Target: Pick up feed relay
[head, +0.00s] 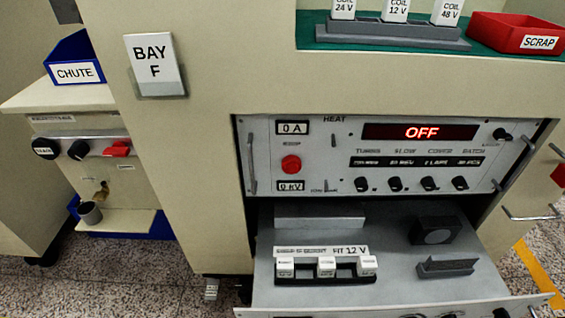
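Three small white relay blocks sit in a row in a dark socket strip (346,274) in the open drawer: a left block (285,267), a middle block (326,267) and a right block (367,265). The print on them is too small to read, so I cannot tell which is the feed relay. A white label strip (321,251) behind them ends in "FIT 12 V". Neither of my grippers shows in the head view.
The open drawer (400,290) also holds an empty dark holder (447,267) and a black block (435,231). The panel above (420,131) reads OFF. On the top shelf stand coil blocks marked 24 V (343,8), 12 V (396,9) and 48 V (447,11), beside a red SCRAP bin (515,32). A blue CHUTE bin (75,60) is left.

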